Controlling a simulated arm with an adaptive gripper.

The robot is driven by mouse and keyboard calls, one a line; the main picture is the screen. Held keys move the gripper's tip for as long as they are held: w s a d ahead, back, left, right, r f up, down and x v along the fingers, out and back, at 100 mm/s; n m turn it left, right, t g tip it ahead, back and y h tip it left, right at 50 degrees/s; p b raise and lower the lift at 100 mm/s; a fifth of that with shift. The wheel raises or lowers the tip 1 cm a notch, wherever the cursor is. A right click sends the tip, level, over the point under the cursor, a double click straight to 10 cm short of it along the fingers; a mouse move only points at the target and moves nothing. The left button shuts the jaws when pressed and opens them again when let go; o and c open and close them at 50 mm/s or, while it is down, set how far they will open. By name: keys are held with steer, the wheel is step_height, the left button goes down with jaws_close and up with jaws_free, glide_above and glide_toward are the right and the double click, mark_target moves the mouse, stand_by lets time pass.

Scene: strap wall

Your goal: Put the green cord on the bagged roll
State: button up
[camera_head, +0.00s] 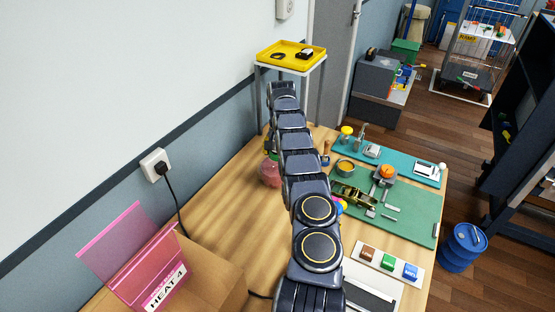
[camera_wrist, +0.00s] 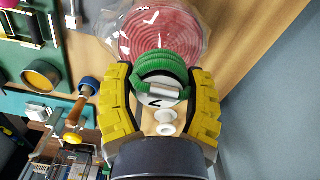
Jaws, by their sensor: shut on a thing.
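The green cord (camera_wrist: 163,62) is a coiled bundle with a pale band around it. My gripper (camera_wrist: 161,74), with yellow fingers, is shut on it in the wrist view. The bagged roll (camera_wrist: 158,30) is a red-pink coil in clear wrap, just beyond the cord in that view. The cord overlaps the roll's near edge there; I cannot tell whether they touch. In the head view the bagged roll (camera_head: 269,173) stands on the wooden table, left of my arm and partly hidden by it.
A green mat (camera_head: 405,212) with tools and a teal mat (camera_head: 420,167) lie right of my arm. A yellow tray (camera_head: 291,57) stands at the table's far end. A pink-lidded box (camera_head: 145,260) is at the near left. The wall bounds the left; bare table lies before it.

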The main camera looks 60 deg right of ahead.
mark_target(278, 165)
step_height(278, 165, down, 3)
steer(key=shift+f, duration=0.15)
steer(key=o, duration=1.1)
steer(key=shift+o, duration=0.2)
step_height(278, 165, up, 10)
steer(key=shift+w+f, duration=0.1)
steer(key=shift+f, duration=0.05)
steer(key=shift+r, duration=1.2)
